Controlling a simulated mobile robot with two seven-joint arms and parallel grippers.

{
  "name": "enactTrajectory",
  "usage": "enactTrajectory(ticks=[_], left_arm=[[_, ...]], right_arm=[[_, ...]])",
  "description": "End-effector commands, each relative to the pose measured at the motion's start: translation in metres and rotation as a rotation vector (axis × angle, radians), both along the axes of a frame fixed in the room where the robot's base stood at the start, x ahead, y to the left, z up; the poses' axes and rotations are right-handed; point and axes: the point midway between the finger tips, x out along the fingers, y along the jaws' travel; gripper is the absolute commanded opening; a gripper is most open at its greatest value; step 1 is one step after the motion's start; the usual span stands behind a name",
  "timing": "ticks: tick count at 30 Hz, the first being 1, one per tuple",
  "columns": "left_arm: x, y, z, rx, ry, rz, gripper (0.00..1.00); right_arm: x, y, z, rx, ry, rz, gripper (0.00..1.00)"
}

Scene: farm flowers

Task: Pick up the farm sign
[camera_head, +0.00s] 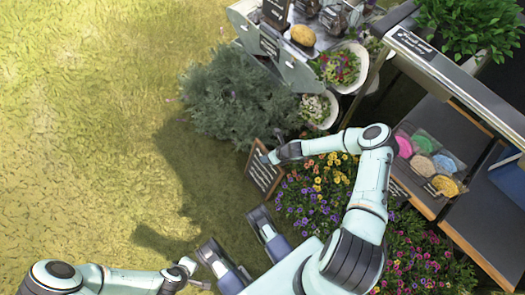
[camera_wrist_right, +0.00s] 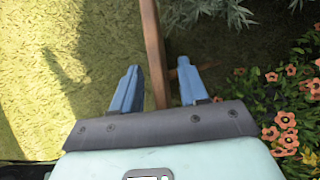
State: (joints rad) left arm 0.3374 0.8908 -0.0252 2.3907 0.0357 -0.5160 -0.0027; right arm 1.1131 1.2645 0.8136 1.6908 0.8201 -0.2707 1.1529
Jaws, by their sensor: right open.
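The farm sign (camera_head: 264,172) is a small dark chalkboard with pale writing and a wooden frame. It stands tilted on the grass beside the flowers. My right gripper (camera_head: 268,159) is at its upper right edge, with its fingers apart. In the right wrist view, a wooden edge of the sign (camera_wrist_right: 153,45) runs between the two blue fingers of the right gripper (camera_wrist_right: 158,80), closer to the left finger. I cannot tell whether a finger touches it. My left gripper (camera_head: 201,284) is small and low at the bottom left, away from the sign; its fingers are unclear.
A grey-green bush (camera_head: 235,100) stands behind the sign. Yellow and purple flowers (camera_head: 315,195) grow to its right, under my right arm. A stall with trays of coloured powder (camera_head: 425,160) and a cart with bowls (camera_head: 338,65) stand beyond. Open grass (camera_head: 90,120) lies left.

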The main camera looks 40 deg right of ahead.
Motion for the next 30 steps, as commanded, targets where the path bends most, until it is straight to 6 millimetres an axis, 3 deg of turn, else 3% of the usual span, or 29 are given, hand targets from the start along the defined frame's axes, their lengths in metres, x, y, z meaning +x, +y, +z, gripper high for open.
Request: enactTrajectory(ticks=[10, 11, 14, 15, 30], left_arm=[[0.0001, 0.0000, 0.0007, 0.000, -0.001, 0.000, 0.00], [0.0001, 0.0000, 0.0007, 0.000, -0.001, 0.000, 0.00], [0.0002, 0.0000, 0.0006, 0.000, -0.001, 0.000, 0.00], [0.0002, 0.0000, 0.0006, 0.000, -0.001, 0.000, 0.00], [0.0001, 0.0000, 0.0006, 0.000, -0.001, 0.000, 0.00]], right_arm=[[-0.0001, 0.0000, -0.0017, 0.000, 0.000, 0.000, 0.44], [-0.0001, 0.0000, -0.0017, 0.000, 0.000, 0.000, 0.37], [-0.0001, 0.0000, -0.0017, 0.000, 0.000, 0.000, 0.05], [-0.0001, -0.0001, -0.0017, 0.000, 0.000, 0.000, 0.00], [-0.0006, -0.0012, -0.0022, -0.004, 0.001, 0.001, 0.00]])
